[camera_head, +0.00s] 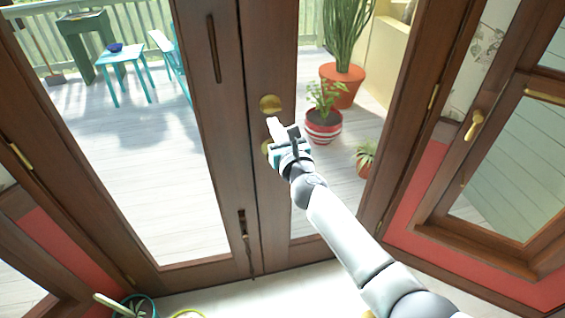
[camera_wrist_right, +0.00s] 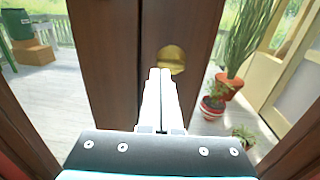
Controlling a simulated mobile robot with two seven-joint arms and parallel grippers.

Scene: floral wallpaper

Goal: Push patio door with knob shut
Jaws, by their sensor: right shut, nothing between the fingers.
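The brown wooden patio door (camera_head: 267,200) has tall glass panes and stands in the middle of the head view. Its two leaves meet near the centre and look closed or nearly so; I cannot tell if a small gap is left. A round brass knob (camera_head: 270,104) sits on the right leaf, and it also shows in the right wrist view (camera_wrist_right: 171,60). A second brass piece below it is mostly hidden by my gripper. My right gripper (camera_head: 273,124) is shut and empty, pointing at the door just below the knob. I cannot tell if its tips touch the wood. My left gripper is out of view.
Through the glass show a deck with a small teal table (camera_head: 124,58), a red pot with a tall cactus (camera_head: 342,84) and a striped pot (camera_head: 323,127). A brown-framed window with a brass handle (camera_head: 474,124) stands at right.

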